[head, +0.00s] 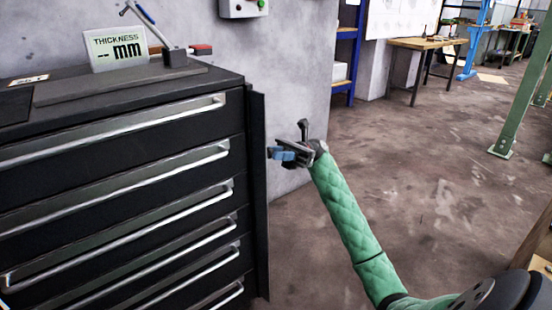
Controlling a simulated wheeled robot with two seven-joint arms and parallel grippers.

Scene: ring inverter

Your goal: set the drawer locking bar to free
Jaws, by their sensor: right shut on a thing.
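The drawer locking bar (258,215) is a tall dark upright strip at the right front edge of the black drawer cabinet (120,145). My right gripper (283,153) is at the upper part of the bar, on its right side. My left gripper is not in view.
The cabinet's several drawers with silver handles look closed. A thickness display (115,48) and a small lever device (172,55) stand on top. A grey wall is behind. The floor (430,200) to the right is open, with a green post (522,95) farther off.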

